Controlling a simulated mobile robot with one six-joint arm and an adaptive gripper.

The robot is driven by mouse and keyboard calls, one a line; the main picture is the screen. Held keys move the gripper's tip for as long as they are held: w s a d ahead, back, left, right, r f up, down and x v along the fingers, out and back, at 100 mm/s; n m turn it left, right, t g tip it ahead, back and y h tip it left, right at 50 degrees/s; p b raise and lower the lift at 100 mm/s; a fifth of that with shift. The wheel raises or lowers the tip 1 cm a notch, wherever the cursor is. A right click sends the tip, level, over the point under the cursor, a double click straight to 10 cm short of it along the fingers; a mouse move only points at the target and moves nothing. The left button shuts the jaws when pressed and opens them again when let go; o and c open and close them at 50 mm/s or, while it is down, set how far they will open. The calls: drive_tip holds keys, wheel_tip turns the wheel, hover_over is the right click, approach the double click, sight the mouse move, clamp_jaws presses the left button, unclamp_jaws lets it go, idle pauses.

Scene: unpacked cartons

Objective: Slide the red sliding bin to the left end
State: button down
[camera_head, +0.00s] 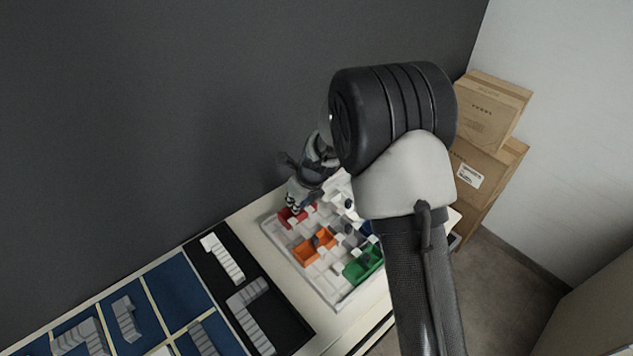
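The red sliding bin (286,219) sits near the back left corner of a white tray (341,299) on the table. My gripper (294,206) points down at the red bin and covers part of it. Its fingertips are at or just above the bin; I cannot tell whether they touch it, or whether they are open or shut. An orange bin (306,252) and a green bin (361,268) sit nearer the front of the same tray. A blue piece (365,228) shows partly behind my arm.
Left of the tray is a black tray (285,315) with grey stepped pieces, then a blue compartment tray (176,290). Cardboard boxes (489,113) are stacked at the right. A dark wall runs behind the table. My arm hides the tray's right side.

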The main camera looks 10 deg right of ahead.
sight(285, 208)
drive_tip(key=shift+s+a+p, duration=0.3)
drive_tip(key=shift+s+a, duration=0.3)
drive_tip(key=shift+a, duration=0.25)
drive_tip(key=shift+s+a+p, duration=0.3)
drive_tip(key=shift+s+a, duration=0.3)
drive_tip(key=shift+a, duration=0.25)
drive_tip(key=c, duration=1.6)
unclamp_jaws()
drive_tip(key=shift+a, duration=0.15)
drive_tip(key=shift+r, duration=0.3)
drive_tip(key=v, duration=1.1)
drive_tip(key=shift+s+d, duration=0.25)
drive_tip(key=shift+r, duration=0.2)
